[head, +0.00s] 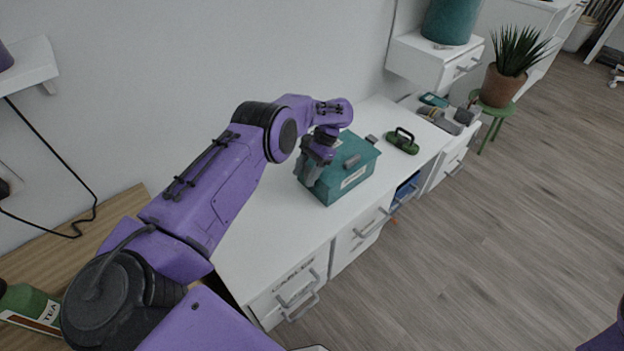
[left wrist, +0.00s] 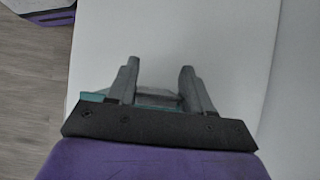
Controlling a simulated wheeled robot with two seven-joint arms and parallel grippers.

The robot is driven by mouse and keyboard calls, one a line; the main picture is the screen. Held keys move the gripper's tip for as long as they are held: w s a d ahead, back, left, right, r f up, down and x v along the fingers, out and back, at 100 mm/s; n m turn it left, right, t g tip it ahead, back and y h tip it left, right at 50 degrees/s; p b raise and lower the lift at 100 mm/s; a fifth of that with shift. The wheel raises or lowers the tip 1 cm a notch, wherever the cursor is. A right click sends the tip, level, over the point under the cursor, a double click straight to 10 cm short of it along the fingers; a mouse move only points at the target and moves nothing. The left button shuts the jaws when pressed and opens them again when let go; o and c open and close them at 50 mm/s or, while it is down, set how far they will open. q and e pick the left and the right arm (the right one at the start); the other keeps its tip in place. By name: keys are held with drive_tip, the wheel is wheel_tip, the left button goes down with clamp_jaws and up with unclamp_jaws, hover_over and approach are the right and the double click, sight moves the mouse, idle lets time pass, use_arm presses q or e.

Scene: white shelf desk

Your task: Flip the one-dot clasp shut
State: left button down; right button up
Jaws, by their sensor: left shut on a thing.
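A teal box (head: 334,193) with a closed lid, a grey handle on top and a pale label on its front stands on the white desk. My left gripper (head: 311,178) is at the box's left end, its fingers against that side. In the left wrist view its fingers (left wrist: 158,73) stand a little apart, with a grey metal piece (left wrist: 157,97), seemingly a clasp, between them. A strip of the teal box (left wrist: 94,97) shows beside them. No dot marks can be made out, and the gripper hides most of the clasp. My right gripper is out of view.
A green item with a black handle (head: 403,141) lies right of the box on the desk (head: 262,235). Several small items lie further back, near a potted plant (head: 505,75) on a green stool. Drawers with grey handles (head: 295,292) line the front. The desk's near part is bare.

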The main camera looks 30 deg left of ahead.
sight(308, 167)
use_arm(q)
drive_tip(key=shift+d, duration=0.1)
idle(0.3)
drive_tip(key=c, duration=0.5)
unclamp_jaws()
drive_tip(key=shift+a, duration=0.2)
drive_tip(key=b+v, duration=0.2)
drive_tip(key=v, duration=0.4)
drive_tip(key=shift+w+d+f, duration=0.1)
drive_tip(key=shift+w+d, duration=0.05)
drive_tip(key=shift+w, duration=0.05)
drive_tip(key=shift+w+r+b, duration=0.25)
drive_tip(key=shift+r+b, duration=0.15)
drive_tip(key=shift+r, duration=0.25)
